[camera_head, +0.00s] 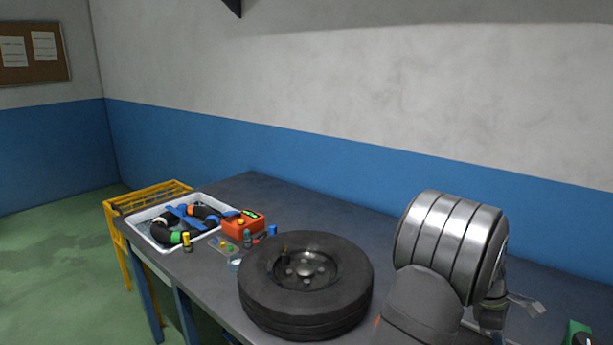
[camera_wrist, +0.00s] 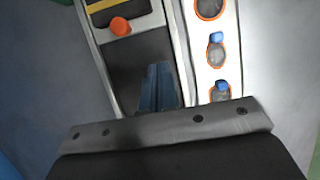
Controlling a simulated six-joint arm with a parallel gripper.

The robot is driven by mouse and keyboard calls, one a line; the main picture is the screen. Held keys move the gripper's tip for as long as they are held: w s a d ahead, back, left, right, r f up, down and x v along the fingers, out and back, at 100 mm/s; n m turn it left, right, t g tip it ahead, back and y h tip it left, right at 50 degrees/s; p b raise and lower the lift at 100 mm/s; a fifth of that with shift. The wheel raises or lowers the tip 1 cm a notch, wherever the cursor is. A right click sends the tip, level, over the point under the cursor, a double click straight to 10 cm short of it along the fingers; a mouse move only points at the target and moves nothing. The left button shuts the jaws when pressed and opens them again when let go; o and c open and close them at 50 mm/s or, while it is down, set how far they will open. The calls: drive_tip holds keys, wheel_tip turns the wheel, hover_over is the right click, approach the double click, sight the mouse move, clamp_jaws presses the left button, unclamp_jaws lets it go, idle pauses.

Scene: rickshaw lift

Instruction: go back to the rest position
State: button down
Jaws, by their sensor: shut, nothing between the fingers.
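My gripper (camera_head: 528,304) is at the lower right in the head view, just beyond the large metal cylinder of my arm, which hides part of it. It is shut and empty, above the right part of the workbench (camera_head: 250,185). In the wrist view a grey bolted bar (camera_wrist: 160,133) of my wrist fills the bottom. Past it lie a dark compartment with a blue piece (camera_wrist: 158,88) and an orange knob (camera_wrist: 120,26), and a white strip (camera_wrist: 212,20) with blue-capped items in orange rings.
A black tyre (camera_head: 306,290) lies flat on the bench left of my arm. Beyond it are a red-orange box (camera_head: 243,225), small coloured bottles and a white tray (camera_head: 143,228) of dark tubes. A yellow rack (camera_head: 118,207) stands past the bench end. A green item (camera_head: 577,330) is at lower right.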

drive_tip(key=x, duration=0.7)
drive_tip(key=shift+s+d+r, duration=0.1)
drive_tip(key=shift+s+r, duration=0.05)
drive_tip(key=shift+s+d+r, duration=0.2)
drive_tip(key=shift+s+d, duration=0.55)
drive_tip(key=shift+d, duration=0.05)
drive_tip(key=shift+s+d, duration=0.3)
drive_tip(key=shift+d, duration=0.05)
